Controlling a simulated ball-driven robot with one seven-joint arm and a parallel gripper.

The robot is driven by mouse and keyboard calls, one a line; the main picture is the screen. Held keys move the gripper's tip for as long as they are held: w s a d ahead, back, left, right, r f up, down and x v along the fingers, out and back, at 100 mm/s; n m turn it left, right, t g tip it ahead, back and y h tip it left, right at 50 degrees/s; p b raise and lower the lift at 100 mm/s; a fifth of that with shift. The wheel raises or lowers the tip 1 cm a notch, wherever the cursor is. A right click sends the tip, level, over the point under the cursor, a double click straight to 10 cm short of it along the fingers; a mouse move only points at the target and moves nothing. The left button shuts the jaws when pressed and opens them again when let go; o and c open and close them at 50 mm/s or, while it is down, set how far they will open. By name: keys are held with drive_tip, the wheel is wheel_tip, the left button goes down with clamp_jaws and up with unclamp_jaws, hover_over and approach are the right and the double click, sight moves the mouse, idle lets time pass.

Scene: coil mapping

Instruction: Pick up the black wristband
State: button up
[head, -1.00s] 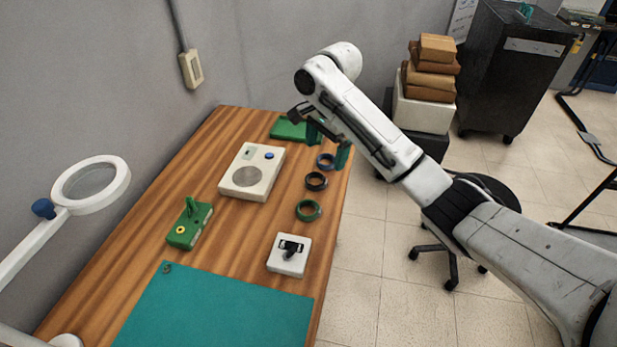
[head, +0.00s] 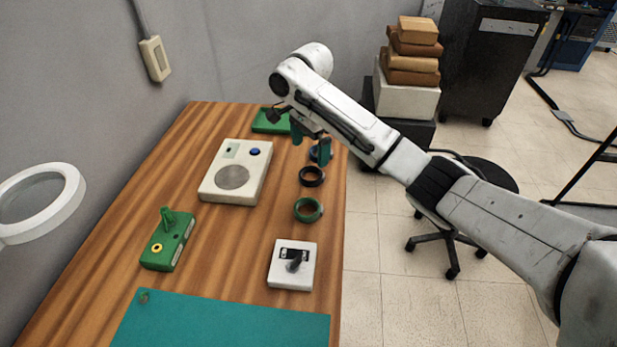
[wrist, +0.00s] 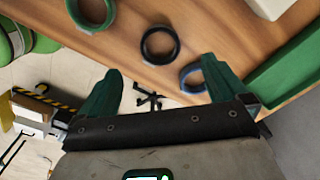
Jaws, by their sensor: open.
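The black wristband (head: 312,176) lies flat on the wooden table near its right edge, between a green wristband (head: 308,209) and a blue wristband (head: 320,152). My gripper (head: 311,150) is above the table near the blue wristband, which it partly hides. In the wrist view the black wristband (wrist: 160,45) is ahead of my gripper (wrist: 155,88), roughly in line with the gap between the green fingers. The fingers are spread and hold nothing. The blue wristband (wrist: 192,78) is near the right finger, and the green wristband (wrist: 92,12) is at the upper left.
A white device with a round grey disc (head: 236,172), a green box (head: 168,240), a white switch box (head: 292,265) and a teal mat (head: 220,325) are on the table. A green tray (head: 270,121) is at the back. A stool (head: 450,245) stands to the right.

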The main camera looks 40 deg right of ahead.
sight(311, 169)
wheel_tip(311, 169, down, 3)
drive_tip(key=shift+d+f+p, duration=0.2)
drive_tip(key=shift+f+p, duration=0.1)
drive_tip(key=shift+f, duration=2.35)
drive_tip(key=c, duration=1.1)
